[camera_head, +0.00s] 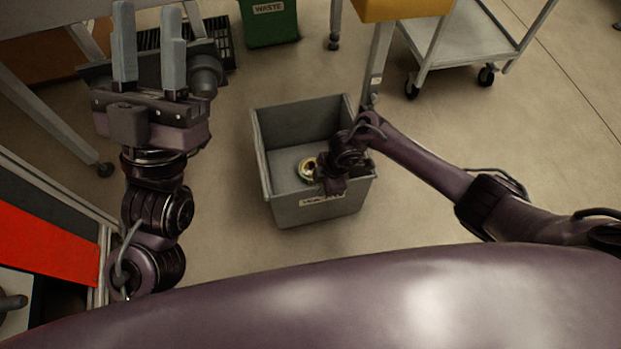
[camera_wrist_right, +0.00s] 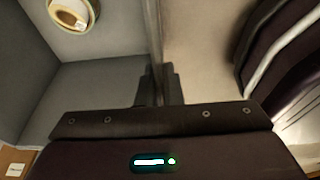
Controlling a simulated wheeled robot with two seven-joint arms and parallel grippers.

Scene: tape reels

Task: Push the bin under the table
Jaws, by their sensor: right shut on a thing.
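The grey bin (camera_head: 278,190) stands on the floor in the middle of the head view, with a label on its near wall. My right gripper (camera_wrist_right: 158,88) is shut on the bin's wall, which runs up between its fingers in the right wrist view. In the head view, the right arm reaches in from the right and its wrist partly hides the bin's right side. My left gripper (camera_head: 148,48) is raised at the upper left, with its two fingers apart and nothing between them. A grey table (camera_head: 50,18) shows in part at the upper left.
A tape reel (camera_head: 308,170) lies inside the bin; it also shows in the wrist view (camera_wrist_right: 76,12). A green waste bin (camera_head: 268,22) stands at the back. A wheeled cart (camera_head: 465,45) is at the upper right. Floor around the grey bin's left and front is clear.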

